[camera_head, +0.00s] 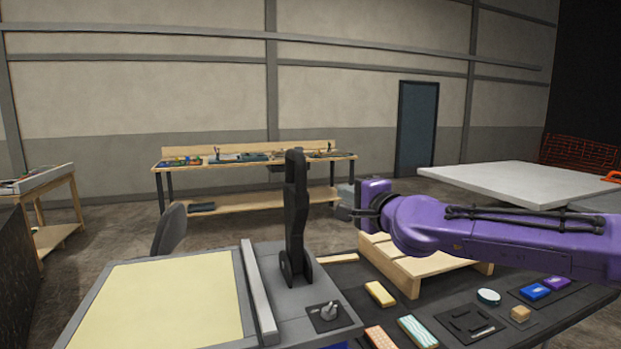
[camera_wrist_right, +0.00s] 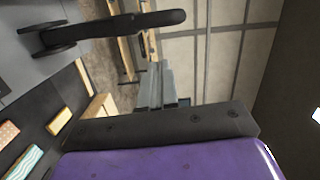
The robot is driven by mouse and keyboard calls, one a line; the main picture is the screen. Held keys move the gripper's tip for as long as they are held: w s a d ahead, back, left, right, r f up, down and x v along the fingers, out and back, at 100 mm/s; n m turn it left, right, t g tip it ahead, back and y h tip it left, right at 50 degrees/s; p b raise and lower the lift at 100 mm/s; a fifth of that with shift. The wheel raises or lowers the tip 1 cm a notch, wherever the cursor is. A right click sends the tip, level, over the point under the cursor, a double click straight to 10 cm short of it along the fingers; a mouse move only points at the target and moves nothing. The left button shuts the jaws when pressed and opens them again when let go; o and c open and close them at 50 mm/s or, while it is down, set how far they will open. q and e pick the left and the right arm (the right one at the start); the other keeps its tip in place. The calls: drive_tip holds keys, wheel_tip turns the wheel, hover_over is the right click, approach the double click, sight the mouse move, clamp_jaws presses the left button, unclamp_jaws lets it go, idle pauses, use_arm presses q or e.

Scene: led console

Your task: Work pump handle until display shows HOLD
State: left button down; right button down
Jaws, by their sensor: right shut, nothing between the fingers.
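The pump handle (camera_head: 295,215) is a tall black lever standing nearly upright on the grey console (camera_head: 275,258). In the right wrist view the same handle (camera_wrist_right: 120,30) lies across the top left. My right gripper (camera_head: 345,213) is to the right of the handle, apart from it, at the end of the purple arm. Its fingers (camera_wrist_right: 155,86) are shut and hold nothing. No readable display text shows. A sliver of blue (camera_head: 335,345) shows at the bottom edge, too cut off to read. My left gripper is out of view.
A pale yellow panel (camera_head: 165,300) with a raised grey bar (camera_head: 258,290) fills the console's left. A small metal toggle (camera_head: 329,311) sits before the handle. To the right are a wooden pallet-like stand (camera_head: 412,270) under my arm and several small coloured blocks on the dark table.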

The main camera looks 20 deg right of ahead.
drive_tip(key=r+y, duration=0.1)
drive_tip(key=p, duration=0.4)
approach(304, 173)
drive_tip(key=x, duration=0.5)
drive_tip(key=shift+w+r, duration=0.1)
drive_tip(key=shift+w, duration=0.3)
drive_tip(key=shift+w+a, duration=0.2)
drive_tip(key=shift+w, duration=0.35)
drive_tip(key=shift+s, duration=0.1)
